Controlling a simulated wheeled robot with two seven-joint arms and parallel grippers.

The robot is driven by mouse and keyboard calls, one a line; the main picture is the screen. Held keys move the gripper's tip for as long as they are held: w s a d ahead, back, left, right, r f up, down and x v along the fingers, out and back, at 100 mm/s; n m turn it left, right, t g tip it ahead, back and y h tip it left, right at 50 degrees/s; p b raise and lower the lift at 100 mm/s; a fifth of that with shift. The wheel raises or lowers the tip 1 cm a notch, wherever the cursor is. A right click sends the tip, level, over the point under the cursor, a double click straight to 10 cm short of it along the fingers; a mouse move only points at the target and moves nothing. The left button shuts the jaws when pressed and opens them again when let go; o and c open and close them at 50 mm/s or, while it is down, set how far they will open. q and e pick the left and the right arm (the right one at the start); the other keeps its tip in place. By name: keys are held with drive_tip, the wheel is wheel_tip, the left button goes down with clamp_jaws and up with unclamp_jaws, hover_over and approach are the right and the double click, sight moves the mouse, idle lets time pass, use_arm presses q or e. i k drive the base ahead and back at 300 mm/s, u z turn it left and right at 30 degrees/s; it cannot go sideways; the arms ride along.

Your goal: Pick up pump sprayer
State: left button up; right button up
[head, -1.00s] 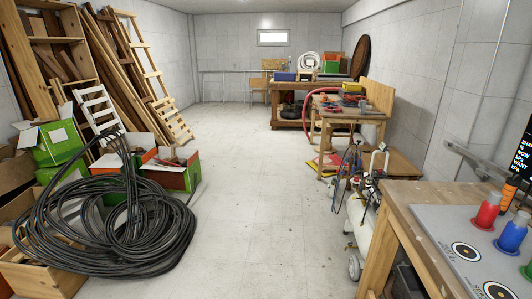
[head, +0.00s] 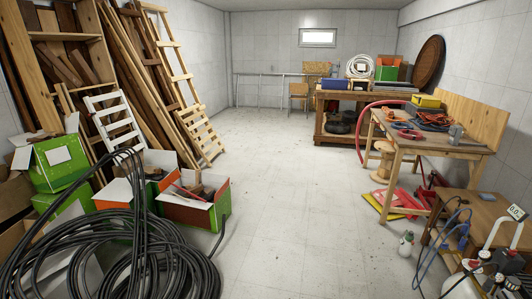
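A small white pump sprayer (head: 406,243) with a dark top stands on the concrete floor at the lower right of the head view. It is beside the front of the low wooden table (head: 478,213) and left of a blue hose (head: 449,236). It looks upright and stands free. Neither of my grippers shows in the head view.
Coiled black hose (head: 130,254) and open boxes (head: 195,203) fill the left side. White equipment with hoses (head: 478,285) stands at the lower right corner. A workbench (head: 428,142) and red and yellow items (head: 396,204) lie beyond the sprayer. The middle floor (head: 285,215) is clear.

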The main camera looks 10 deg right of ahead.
sight(407, 247)
drive_tip(key=z, duration=0.2)
drive_tip(key=i, duration=1.95)
drive_tip(key=z, duration=1.45)
drive_tip(key=i, duration=1.1)
drive_tip(key=z, duration=1.2)
